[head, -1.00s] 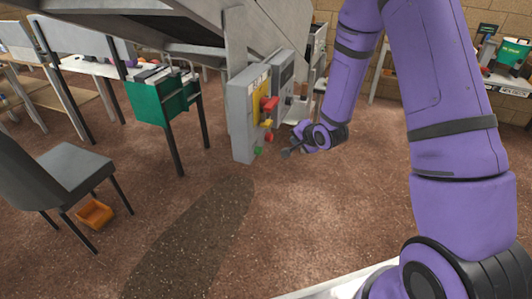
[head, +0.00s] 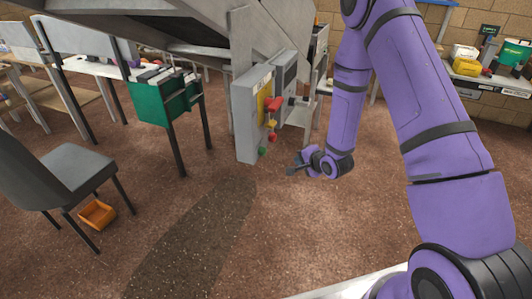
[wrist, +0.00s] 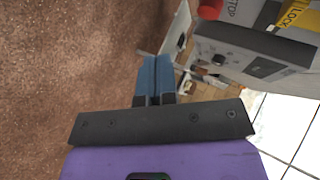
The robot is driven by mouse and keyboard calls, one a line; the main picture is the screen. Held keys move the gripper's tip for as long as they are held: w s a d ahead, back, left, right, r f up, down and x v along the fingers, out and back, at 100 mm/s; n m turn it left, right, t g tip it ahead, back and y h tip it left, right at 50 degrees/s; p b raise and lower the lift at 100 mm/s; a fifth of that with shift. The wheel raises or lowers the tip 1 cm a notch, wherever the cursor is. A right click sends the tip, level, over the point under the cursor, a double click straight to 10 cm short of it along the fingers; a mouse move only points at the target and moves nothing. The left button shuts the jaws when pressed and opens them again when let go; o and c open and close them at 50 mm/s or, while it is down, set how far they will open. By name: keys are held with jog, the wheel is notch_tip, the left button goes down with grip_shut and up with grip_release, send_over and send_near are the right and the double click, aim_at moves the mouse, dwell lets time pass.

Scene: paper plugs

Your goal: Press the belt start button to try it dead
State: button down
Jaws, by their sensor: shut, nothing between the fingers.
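A grey control box (head: 245,122) hangs under the machine, seen from the side in the head view. Its face carries a red part (head: 272,103), a smaller orange one below it, and a green button (head: 262,152) at the bottom. My gripper (head: 288,171) is shut and empty, just right of and a little below the green button, apart from it. In the wrist view the shut fingers (wrist: 154,80) point up the picture over the floor, and the box's red part (wrist: 210,9) shows beside a STOP label. The green button does not show there.
A grey machine frame (head: 190,45) overhangs the box. A dark chair (head: 70,165) and an orange bin (head: 97,213) stand at left, near a green box (head: 165,98) on legs. The brown floor in front is clear.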

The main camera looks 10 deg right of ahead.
jog(key=w+a, duration=0.5)
jog(key=a, duration=0.2)
dwell(0.3)
jog(key=shift+w, duration=0.1)
dwell(1.9)
jog(key=shift+w+a, duration=0.15)
jog(key=shift+a, duration=0.15)
jog(key=shift+w+a, duration=0.3)
jog(key=shift+a, duration=0.15)
dwell(0.9)
jog(key=shift+d, duration=0.15)
jog(key=shift+s+d, duration=0.55)
jog(key=shift+d, duration=0.05)
jog(key=shift+s+d, duration=0.75)
jog(key=shift+d, duration=0.3)
jog(key=shift+s+d, duration=0.7)
jog(key=shift+d, duration=0.3)
jog(key=shift+r, duration=0.15)
